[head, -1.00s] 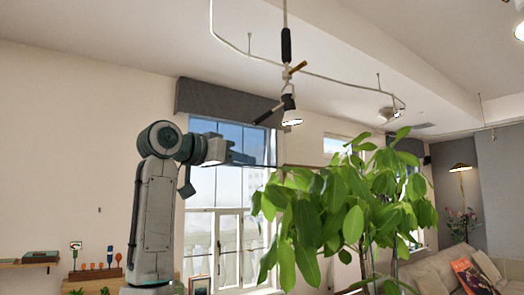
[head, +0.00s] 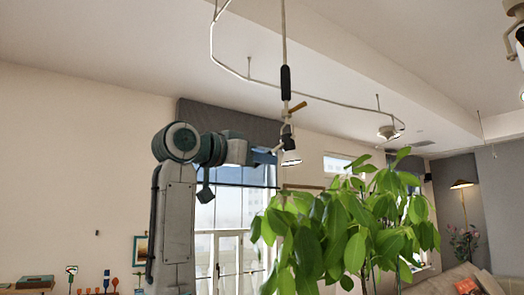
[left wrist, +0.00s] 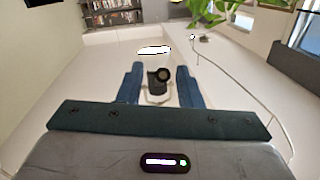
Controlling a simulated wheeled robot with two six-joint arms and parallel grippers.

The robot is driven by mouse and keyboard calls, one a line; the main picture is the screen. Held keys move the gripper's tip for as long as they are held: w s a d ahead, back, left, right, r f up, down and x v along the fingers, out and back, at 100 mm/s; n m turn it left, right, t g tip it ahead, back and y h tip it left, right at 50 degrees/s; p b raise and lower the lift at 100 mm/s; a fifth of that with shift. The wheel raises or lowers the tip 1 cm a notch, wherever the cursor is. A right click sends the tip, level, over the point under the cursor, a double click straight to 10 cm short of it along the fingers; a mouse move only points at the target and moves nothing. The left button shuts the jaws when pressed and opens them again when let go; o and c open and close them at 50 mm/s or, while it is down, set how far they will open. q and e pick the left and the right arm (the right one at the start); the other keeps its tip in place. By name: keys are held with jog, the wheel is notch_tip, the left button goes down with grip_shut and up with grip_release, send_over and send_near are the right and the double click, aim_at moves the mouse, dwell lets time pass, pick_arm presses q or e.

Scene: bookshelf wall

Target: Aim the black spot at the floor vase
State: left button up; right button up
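The black spot (head: 287,131) hangs from the ceiling rail on a thin rod, its pale lit mouth facing down. My left gripper (head: 273,153) is close against its left side in the head view. In the left wrist view, the spot's dark body (left wrist: 158,79) lies between the two blue fingers of the left gripper (left wrist: 160,70), with a gap on each side. The gripper is open. No floor vase can be made out; pink flowers (head: 462,241) stand at the far right, their base hidden by the sofa. My right gripper is out of view.
A wooden handle (head: 297,107) and a black grip (head: 285,82) sit on the rod above the spot. A leafy plant (head: 345,225) stands below right. A curved white rail (head: 330,100) runs overhead. A floor lamp (head: 462,186) stands far right.

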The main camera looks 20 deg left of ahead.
pick_arm(q)
jog(key=shift+w+d, duration=0.1)
jog(key=shift+w, duration=0.25)
grip_shut()
jog(key=f+t+b, duration=0.1)
jog(key=b, duration=0.1)
jog(key=w+d+t+h+b, duration=0.1)
jog(key=b, duration=0.1)
jog(key=shift+w+f+h, duration=0.15)
jog(key=shift+f+h, duration=0.15)
jog(key=shift+f, duration=0.05)
grip_release()
